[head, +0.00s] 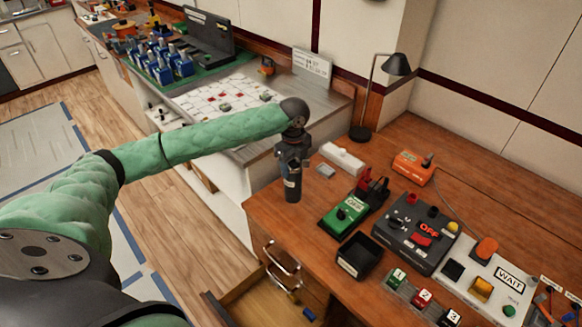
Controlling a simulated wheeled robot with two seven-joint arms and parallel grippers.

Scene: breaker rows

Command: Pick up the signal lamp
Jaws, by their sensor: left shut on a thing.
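My left gripper (292,152) points down at the left end of the brown wooden bench. It is shut on a dark upright cylinder (292,188) with a small pale mark on its side, which I take to be the signal lamp. The gripper hides the cylinder's top. Its lower end is at the bench's left edge, and I cannot tell whether it touches the top. My right gripper is not in view.
Right of the cylinder are a green device (345,215), a black open box (360,256), a dark switch panel (416,232) and a WAIT panel (509,280). A black desk lamp (397,65) stands behind. An open drawer (255,301) juts out below.

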